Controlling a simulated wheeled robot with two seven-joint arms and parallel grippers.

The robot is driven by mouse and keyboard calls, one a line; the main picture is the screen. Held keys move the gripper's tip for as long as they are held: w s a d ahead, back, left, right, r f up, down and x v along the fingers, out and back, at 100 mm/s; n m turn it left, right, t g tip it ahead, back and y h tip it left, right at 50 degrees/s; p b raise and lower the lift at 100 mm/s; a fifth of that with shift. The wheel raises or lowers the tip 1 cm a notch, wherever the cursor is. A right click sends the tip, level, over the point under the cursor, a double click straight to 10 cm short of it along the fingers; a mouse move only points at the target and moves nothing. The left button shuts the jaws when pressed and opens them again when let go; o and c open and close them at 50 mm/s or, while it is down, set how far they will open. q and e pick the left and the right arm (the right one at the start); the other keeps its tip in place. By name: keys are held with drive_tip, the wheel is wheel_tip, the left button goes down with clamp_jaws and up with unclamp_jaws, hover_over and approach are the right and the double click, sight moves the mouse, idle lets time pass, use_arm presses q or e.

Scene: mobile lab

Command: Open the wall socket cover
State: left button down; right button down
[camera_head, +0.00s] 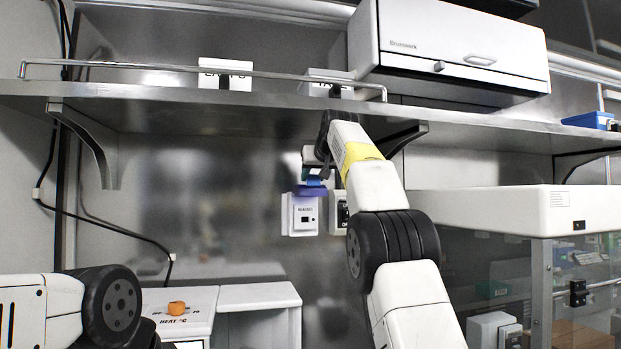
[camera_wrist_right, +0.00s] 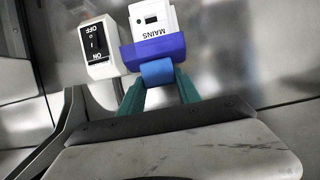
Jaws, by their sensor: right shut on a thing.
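The wall socket (camera_head: 304,222) is a white box marked MAINS on the steel back wall, left of a switch. Its purple-blue cover (camera_head: 308,190) juts out at the socket's top edge, and the white face below it is uncovered. The right wrist view shows the socket (camera_wrist_right: 154,18) upside down with the cover (camera_wrist_right: 152,52) across it. My right gripper (camera_wrist_right: 158,80) has green fingers shut on the cover's lighter blue tab (camera_wrist_right: 157,72). In the head view my right gripper (camera_head: 314,176) is just above the socket, partly hidden by its arm. My left gripper is out of view; only its arm shows at lower left.
A white ON/OFF switch (camera_wrist_right: 98,45) sits beside the socket. A steel shelf (camera_head: 230,108) with a rail runs above my right arm, and a white cabinet (camera_head: 455,45) stands on it. White boxes, one with an orange knob (camera_head: 176,308), are below left.

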drive_tip(key=shift+r, duration=0.15)
drive_tip(key=c, duration=0.8)
unclamp_jaws()
drive_tip(key=shift+c, duration=0.2)
drive_tip(key=v, duration=0.7)
drive_tip(key=shift+s, duration=0.35)
drive_tip(key=shift+d, duration=0.15)
